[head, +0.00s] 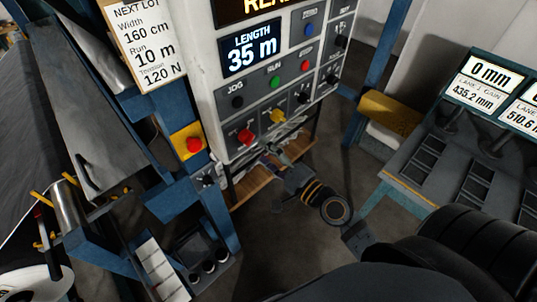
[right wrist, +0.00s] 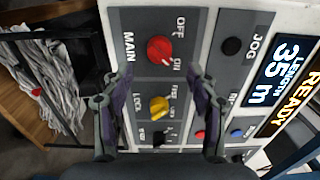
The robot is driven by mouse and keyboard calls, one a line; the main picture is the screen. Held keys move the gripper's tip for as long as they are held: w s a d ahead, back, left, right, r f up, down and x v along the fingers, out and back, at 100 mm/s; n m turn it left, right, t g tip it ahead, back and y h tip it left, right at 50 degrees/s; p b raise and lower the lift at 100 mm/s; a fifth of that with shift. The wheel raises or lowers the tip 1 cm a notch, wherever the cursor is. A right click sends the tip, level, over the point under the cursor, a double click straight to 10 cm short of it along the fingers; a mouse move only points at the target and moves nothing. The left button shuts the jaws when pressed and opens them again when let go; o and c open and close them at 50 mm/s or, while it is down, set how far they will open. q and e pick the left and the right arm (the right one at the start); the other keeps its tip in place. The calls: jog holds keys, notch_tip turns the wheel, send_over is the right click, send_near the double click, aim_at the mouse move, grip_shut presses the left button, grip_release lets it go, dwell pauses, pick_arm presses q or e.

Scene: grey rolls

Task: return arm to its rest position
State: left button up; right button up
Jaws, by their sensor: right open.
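My right gripper (head: 274,158) is open and empty in front of the lower part of the control panel (head: 222,110). In the right wrist view the two fingers of my right gripper (right wrist: 161,78) stand apart, with a red MAIN knob (right wrist: 160,50) and a yellow knob (right wrist: 160,107) showing between them. I see no contact with either knob. The red knob (head: 245,136) and the yellow knob (head: 277,117) also show in the head view, just above the gripper. My left gripper is not in view.
The panel's display (head: 251,48) reads LENGTH 35 m. A yellow box with a red button (head: 193,144) sits on a blue post at left. A console (head: 440,165) stands at right. Open floor (head: 275,240) lies below my right arm. Grey strands (right wrist: 50,80) show beside the panel.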

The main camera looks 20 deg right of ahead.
jog(key=shift+s+d, duration=0.15)
jog(key=shift+s, duration=0.25)
jog(key=s+d+f+n+g+h+b, duration=0.2)
jog(key=d+f+g, duration=0.1)
jog(key=f, duration=1.1)
jog(key=s+d+f+n+g+h+b, duration=0.1)
jog(key=s+d+f+n+g+h, duration=0.2)
jog(key=f, duration=1.2)
jog(key=s+d+f+n+g+b, duration=0.2)
jog(key=d+f, duration=0.2)
jog(key=f, duration=1)
jog(key=s+f+n+g+h+b, duration=0.2)
jog(key=s+f+n+g, duration=0.5)
jog(key=s+f, duration=1.5)
jog(key=s+b, duration=0.1)
jog(key=s, duration=0.3)
jog(key=shift+d+f+n+g, duration=0.15)
jog(key=shift+f+n+g, duration=0.15)
jog(key=shift+g, duration=0.1)
